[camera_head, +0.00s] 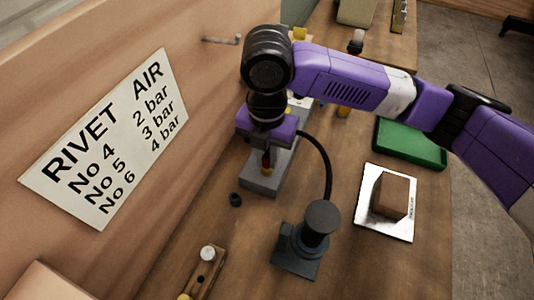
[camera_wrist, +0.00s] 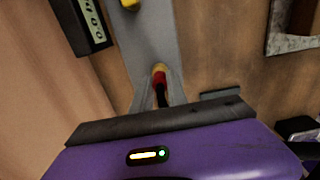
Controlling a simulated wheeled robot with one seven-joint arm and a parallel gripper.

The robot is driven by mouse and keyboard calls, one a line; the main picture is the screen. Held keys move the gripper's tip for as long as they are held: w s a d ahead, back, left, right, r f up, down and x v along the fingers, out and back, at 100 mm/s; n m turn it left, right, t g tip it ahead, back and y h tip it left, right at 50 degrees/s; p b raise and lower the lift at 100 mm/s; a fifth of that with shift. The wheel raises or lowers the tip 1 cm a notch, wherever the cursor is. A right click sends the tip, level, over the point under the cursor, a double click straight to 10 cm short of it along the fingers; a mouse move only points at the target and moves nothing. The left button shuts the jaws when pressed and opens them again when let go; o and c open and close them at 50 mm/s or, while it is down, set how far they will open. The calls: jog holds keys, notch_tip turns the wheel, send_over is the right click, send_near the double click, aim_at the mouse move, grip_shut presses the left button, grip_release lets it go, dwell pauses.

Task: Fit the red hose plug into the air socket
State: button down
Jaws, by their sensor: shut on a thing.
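My gripper (camera_head: 267,148) is at the end of my purple arm, over a grey metal fixture (camera_head: 262,187) on the bench. It is shut on the red hose plug (camera_head: 266,161), which points down toward the fixture. In the wrist view the plug (camera_wrist: 160,80) shows a red body with a yellow end and a black part running back to the dark jaws (camera_wrist: 160,120). A black hose (camera_head: 327,165) curves from beside my gripper to a dark round-topped stand (camera_head: 320,218). I cannot pick out the air socket, nor tell whether the plug touches the fixture.
A wooden wall with a RIVET AIR sign (camera_head: 108,137) rises at the left. A small dark cap (camera_head: 235,199) lies near the fixture. A brown block (camera_head: 391,195) sits on a light plate at the right, near a green tray (camera_head: 410,143). A wooden holder (camera_head: 204,272) stands in front.

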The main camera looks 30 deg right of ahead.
jog(key=shift+f, duration=0.4)
jog(key=c, duration=1.2)
grip_release()
jog(key=shift+c, duration=0.2)
jog(key=shift+r+p, duration=1.85)
jog(key=shift+r, duration=0.7)
